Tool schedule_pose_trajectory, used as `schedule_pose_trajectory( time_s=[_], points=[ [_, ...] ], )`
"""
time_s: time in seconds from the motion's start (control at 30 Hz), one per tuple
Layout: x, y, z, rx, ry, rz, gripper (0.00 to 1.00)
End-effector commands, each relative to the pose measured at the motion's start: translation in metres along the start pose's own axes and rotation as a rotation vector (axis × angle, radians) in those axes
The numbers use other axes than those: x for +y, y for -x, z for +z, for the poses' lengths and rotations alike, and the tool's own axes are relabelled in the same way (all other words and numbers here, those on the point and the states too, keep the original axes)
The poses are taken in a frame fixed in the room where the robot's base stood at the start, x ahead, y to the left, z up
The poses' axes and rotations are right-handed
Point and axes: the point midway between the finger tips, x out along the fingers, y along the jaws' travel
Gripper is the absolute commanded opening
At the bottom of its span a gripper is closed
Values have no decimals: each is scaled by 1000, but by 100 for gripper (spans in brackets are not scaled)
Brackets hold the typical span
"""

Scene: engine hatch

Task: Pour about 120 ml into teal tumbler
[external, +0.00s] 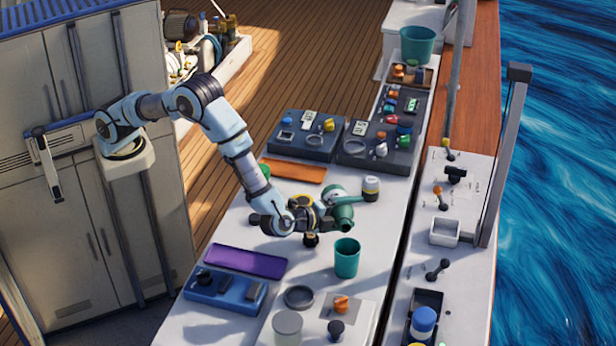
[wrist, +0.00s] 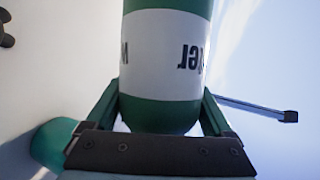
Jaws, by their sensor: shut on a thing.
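The teal tumbler (external: 347,258) stands upright on the white worktop in the external view. My gripper (external: 322,214) is shut on a green bottle (external: 341,213), held above the worktop just up and left of the tumbler. The bottle looks tilted, its lower right end near the tumbler's rim but apart from it. In the wrist view the green bottle (wrist: 165,110) with a white lettered label fills the middle, between both fingers. A teal rounded shape (wrist: 52,145) at lower left may be the tumbler. I cannot see any liquid or the level inside the tumbler.
A purple mat (external: 245,262) and a blue tray (external: 225,290) lie to the left. A grey ring (external: 298,297) and orange knob (external: 341,303) are in front. Dark trays (external: 306,135) with small parts lie farther back.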

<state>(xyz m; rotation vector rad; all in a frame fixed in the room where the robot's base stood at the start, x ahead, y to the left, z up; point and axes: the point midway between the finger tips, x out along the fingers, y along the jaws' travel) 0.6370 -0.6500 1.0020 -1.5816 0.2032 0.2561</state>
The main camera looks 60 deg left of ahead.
Motion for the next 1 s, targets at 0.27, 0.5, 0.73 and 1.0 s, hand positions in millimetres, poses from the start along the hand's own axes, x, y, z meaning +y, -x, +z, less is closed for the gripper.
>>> schedule_pose_trajectory(
  time_s=[0.27,0.5,0.73,1.0],
  points=[
    [7,-2,1,16,54,22,7],
    [16,-6,5,38,132,53,7],
    [17,-6,5,60,203,85,7],
    [20,-7,4,69,238,100,7]
  ],
)
